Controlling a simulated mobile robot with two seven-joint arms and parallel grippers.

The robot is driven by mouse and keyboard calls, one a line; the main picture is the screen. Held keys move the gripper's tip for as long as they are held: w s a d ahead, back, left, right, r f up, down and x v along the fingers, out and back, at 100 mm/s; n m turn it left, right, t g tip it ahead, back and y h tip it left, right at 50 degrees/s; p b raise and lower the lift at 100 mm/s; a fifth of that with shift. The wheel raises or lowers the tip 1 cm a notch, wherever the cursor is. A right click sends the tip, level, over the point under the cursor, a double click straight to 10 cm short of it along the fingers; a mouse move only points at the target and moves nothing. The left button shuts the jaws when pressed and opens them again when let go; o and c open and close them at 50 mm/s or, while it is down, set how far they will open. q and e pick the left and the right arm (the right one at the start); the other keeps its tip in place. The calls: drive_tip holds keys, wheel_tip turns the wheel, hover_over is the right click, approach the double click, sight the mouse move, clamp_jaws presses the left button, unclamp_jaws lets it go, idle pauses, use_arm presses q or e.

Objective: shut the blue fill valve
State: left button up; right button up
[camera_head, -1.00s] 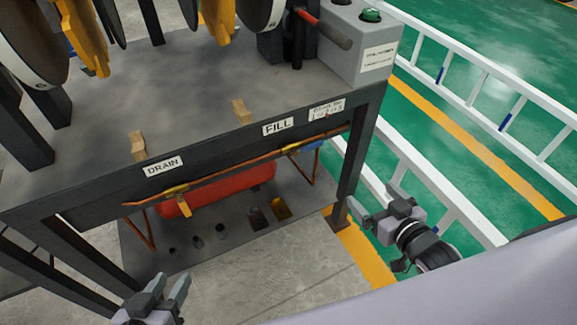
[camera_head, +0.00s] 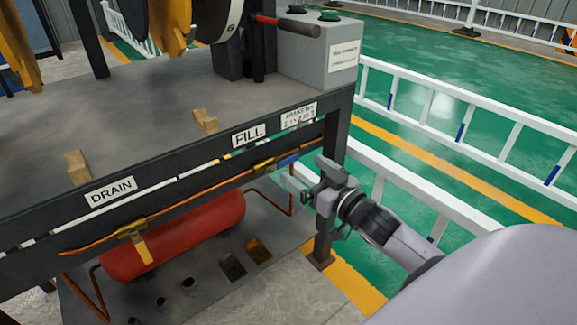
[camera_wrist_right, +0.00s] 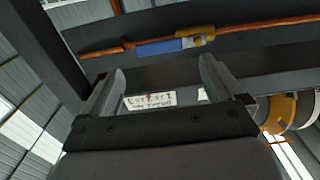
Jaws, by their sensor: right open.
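The blue fill valve handle (camera_head: 287,161) lies along the copper pipe under the FILL side of the bench front. Its brass body (camera_head: 264,166) sits just left of it in the head view. The blue handle also shows in the right wrist view (camera_wrist_right: 158,47), in line with the pipe, with the brass body (camera_wrist_right: 197,37) at its right end. My right gripper (camera_head: 304,177) is open and empty, just right of and below the handle, apart from it. In the wrist view its two fingers (camera_wrist_right: 162,80) point toward the handle. My left gripper is out of view.
A yellow-handled valve (camera_head: 141,246) hangs down near the DRAIN label (camera_head: 110,191). A red tank (camera_head: 175,235) lies under the bench. The dark bench leg (camera_head: 329,195) stands close beside my right gripper. A white railing (camera_head: 430,200) runs behind my right arm.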

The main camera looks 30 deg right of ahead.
sight(289, 159)
drive_tip(key=w+b, duration=0.1)
drive_tip(key=w, duration=0.2)
drive_tip(key=shift+w+a, duration=0.15)
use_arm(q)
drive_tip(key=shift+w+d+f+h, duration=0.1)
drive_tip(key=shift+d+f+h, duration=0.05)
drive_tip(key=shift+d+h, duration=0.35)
use_arm(e)
drive_tip(key=shift+w+a, duration=0.1)
drive_tip(key=shift+w, duration=0.95)
drive_tip(key=c, duration=1.5)
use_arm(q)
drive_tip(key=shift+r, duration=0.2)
